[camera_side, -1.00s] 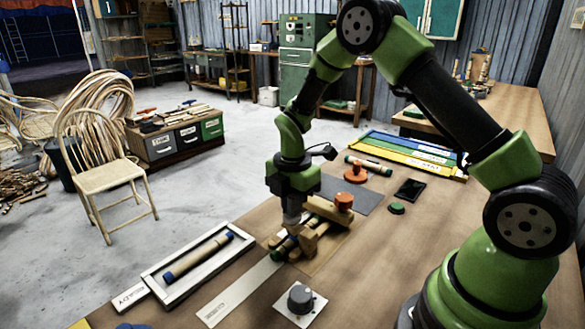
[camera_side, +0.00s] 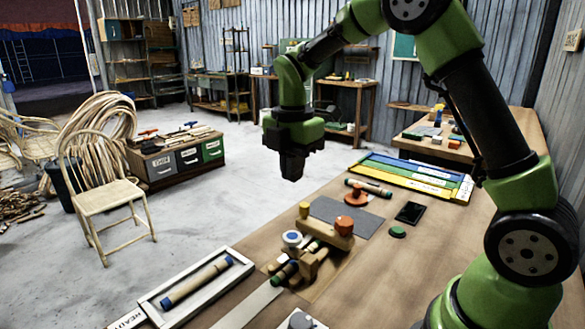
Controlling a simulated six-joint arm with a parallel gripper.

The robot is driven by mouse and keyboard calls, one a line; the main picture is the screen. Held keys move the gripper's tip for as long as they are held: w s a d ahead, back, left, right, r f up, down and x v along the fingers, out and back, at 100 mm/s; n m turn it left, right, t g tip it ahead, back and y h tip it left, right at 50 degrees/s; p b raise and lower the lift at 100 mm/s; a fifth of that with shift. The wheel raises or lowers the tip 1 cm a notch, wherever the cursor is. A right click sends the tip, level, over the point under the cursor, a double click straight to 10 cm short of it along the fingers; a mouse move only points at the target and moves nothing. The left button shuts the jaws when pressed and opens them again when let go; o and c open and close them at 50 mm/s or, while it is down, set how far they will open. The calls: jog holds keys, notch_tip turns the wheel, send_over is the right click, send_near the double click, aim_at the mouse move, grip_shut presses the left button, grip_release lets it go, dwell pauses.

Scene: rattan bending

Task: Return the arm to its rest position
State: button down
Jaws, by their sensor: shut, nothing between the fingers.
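My green and black arm is raised over the bench, bent at the elbow. My gripper (camera_side: 291,178) points down, shut and empty, high above the far left edge of the bench. The wooden bending jig (camera_side: 305,262) lies below it and to its front, apart from it. A dark green rod piece (camera_side: 287,271) lies in the jig. A round white and blue cap (camera_side: 292,239) and an orange knob (camera_side: 344,225) sit on the jig. The gripper's fingertips are dark and small, and their detail is hard to see.
A white tray (camera_side: 236,265) holds a rattan rod with blue ends (camera_side: 196,281) at the front left. An orange stand (camera_side: 356,196), a black phone-like slab (camera_side: 410,212) and a green button (camera_side: 397,232) lie on the bench. Space around the raised gripper is clear.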

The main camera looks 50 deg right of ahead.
dwell(0.3)
jog(key=s+a+r+m+t, duration=0.2)
jog(key=s+r+m, duration=0.1)
jog(key=s+m, duration=0.3)
jog(key=s+a+r+m+t+y, duration=0.1)
jog(key=s+a+r+m+t, duration=0.1)
jog(key=s+m, duration=0.5)
jog(key=s+a+r+m+t+y, duration=0.1)
jog(key=s+a+r+m+t, duration=0.1)
jog(key=s+m, duration=0.4)
jog(key=shift+s+a+r+m+t, duration=0.25)
jog(key=shift+r+m+t, duration=0.35)
jog(key=shift+r+m, duration=0.85)
jog(key=shift+f, duration=0.1)
